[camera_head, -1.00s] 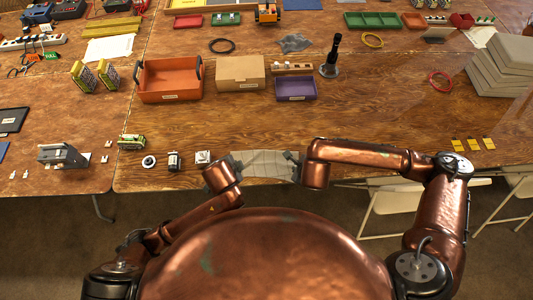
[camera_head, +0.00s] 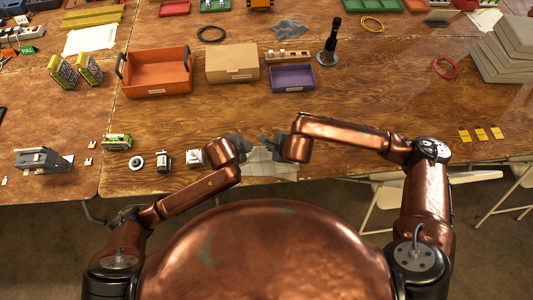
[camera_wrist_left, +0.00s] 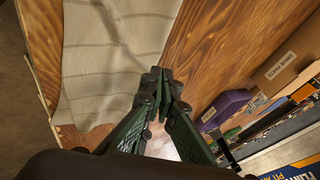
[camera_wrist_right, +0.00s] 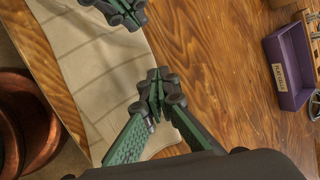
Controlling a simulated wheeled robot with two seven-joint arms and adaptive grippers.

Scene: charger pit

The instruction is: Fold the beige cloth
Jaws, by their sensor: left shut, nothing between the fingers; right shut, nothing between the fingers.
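The beige cloth (camera_head: 268,167) lies at the front edge of the wooden table, partly hidden by my grippers in the head view. I cannot tell whether either touches the cloth.
An orange bin (camera_head: 156,73), a cardboard box (camera_head: 232,64) and a purple tray (camera_head: 292,78) stand behind the cloth. A small white-topped device (camera_head: 195,158) sits just left of it.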

